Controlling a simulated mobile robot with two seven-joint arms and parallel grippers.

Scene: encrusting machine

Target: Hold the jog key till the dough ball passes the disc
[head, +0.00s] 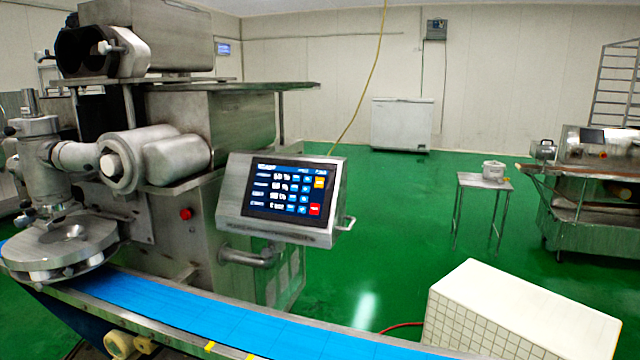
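The encrusting machine (200,120) stands at the left. Its control panel (285,200) has a lit touch screen (290,188) with rows of blue keys, an orange key (319,183) and a red key (314,209). The lettering is too small to read, so I cannot tell which is the jog key. A round metal disc-shaped housing (62,244) sits under the machine's head, above the left end of the blue conveyor belt (190,308). No dough ball shows on the visible belt. Neither of my grippers is in view.
A red button (186,213) is on the machine's side. A white gridded crate (520,318) stands at the lower right, close to the belt. Green floor (395,235) is clear behind the belt.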

